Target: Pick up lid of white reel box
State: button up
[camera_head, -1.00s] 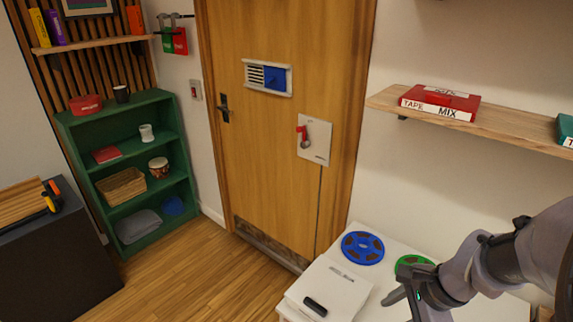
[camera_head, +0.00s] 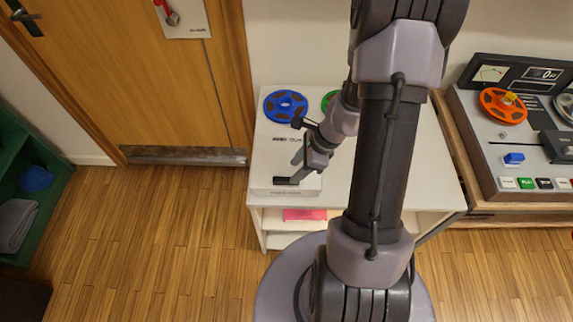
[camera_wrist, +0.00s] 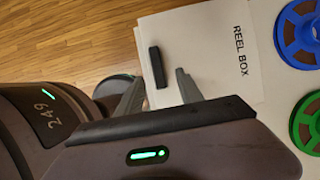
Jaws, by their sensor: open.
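The white reel box (camera_head: 264,165) sits on the white table, its lid (camera_wrist: 205,40) lettered "REEL BOX" in the wrist view. The lid appears closed on the box. A black bar handle (camera_wrist: 158,67) is on the lid near one edge; it also shows in the head view (camera_head: 283,181). My gripper (camera_wrist: 157,77) is open and empty above the lid. In the wrist view its two grey fingers appear on either side of the handle, near its lower end. I cannot tell whether the fingertips touch the lid.
A blue reel (camera_head: 285,106) lies behind the box, with a green reel (camera_wrist: 306,124) beside it. The white table (camera_head: 430,165) has a shelf below holding a pink item (camera_head: 304,214). A tape machine (camera_head: 510,140) stands at right. Wooden floor at left is open.

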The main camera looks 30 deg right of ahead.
aim_at(287, 179)
jog(key=b+x, duration=0.1)
jog(key=x, duration=0.1)
jog(key=b+x, duration=0.2)
jog(key=x, duration=0.1)
jog(key=shift+a+f, duration=0.15)
jog(key=shift+a, duration=0.15)
grip_shut()
